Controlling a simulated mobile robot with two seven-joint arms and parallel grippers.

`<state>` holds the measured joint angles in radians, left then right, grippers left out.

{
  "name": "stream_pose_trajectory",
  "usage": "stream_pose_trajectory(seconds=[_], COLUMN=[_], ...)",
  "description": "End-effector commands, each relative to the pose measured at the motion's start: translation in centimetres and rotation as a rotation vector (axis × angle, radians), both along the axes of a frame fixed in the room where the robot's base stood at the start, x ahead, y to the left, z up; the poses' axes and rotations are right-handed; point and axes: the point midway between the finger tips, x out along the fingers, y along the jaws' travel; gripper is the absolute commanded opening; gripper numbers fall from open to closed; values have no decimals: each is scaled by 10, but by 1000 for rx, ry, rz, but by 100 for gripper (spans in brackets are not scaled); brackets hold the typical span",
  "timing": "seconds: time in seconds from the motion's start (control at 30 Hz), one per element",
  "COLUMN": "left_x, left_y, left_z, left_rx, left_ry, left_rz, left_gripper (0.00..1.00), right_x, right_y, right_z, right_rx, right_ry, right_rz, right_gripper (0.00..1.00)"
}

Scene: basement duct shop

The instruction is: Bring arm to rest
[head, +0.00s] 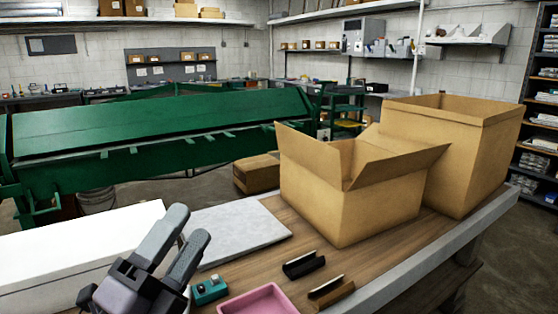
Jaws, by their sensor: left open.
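My left gripper (182,232) shows at the lower left of the head view, over the near part of the wooden workbench (345,268). Its two grey fingers point up and away, with a gap between them, and nothing is seen between them. It appears beside a white box (75,258) and in front of a light grey slab (235,233). The rest of the left arm is mostly out of the frame. My right gripper is not in view.
A teal item (209,290), a pink tray (258,300), a black holder (303,264) and a brown holder (331,292) lie near the gripper. An open carton (345,205) and a taller carton (450,150) stand at the right. A green machine (150,135) stands beyond the bench.

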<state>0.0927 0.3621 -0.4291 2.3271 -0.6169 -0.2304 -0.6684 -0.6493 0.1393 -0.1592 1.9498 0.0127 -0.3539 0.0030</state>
Motion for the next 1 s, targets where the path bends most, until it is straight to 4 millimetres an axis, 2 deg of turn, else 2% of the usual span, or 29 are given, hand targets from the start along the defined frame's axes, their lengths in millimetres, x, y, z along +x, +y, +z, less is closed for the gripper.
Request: stream_pose_trajectory(seconds=[0.03, 0.13, 0.27, 0.4, 0.5, 0.6, 0.7, 0.93, 0.97, 1.0], left_x=[7, 15, 7, -27, -60, -93, -124, -192, -197, -189], left_y=[15, 42, 73, 96, 105, 109, 111, 111, 111, 110], left_z=[-22, -67, -136, -212, -256, -286, -308, -339, -343, -349], left_rx=[-90, -267, -491, -722, -858, -960, -1039, -1177, -1188, -1188], left_ry=[136, 394, 723, 1065, 1271, 1431, 1561, 1806, 1822, 1800], left_rz=[35, 105, 216, 362, 471, 569, 658, 857, 872, 844], left_gripper=[58, 58, 58, 58, 58, 58, 58, 58, 58, 58], right_x=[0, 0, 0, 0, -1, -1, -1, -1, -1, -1], right_y=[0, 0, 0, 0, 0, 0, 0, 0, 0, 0], right_z=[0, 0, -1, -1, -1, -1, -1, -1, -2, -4], right_rx=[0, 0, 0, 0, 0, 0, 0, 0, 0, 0], right_ry=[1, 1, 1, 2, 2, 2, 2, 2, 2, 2], right_rz=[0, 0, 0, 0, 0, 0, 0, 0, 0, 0], right_gripper=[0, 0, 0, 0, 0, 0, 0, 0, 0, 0])
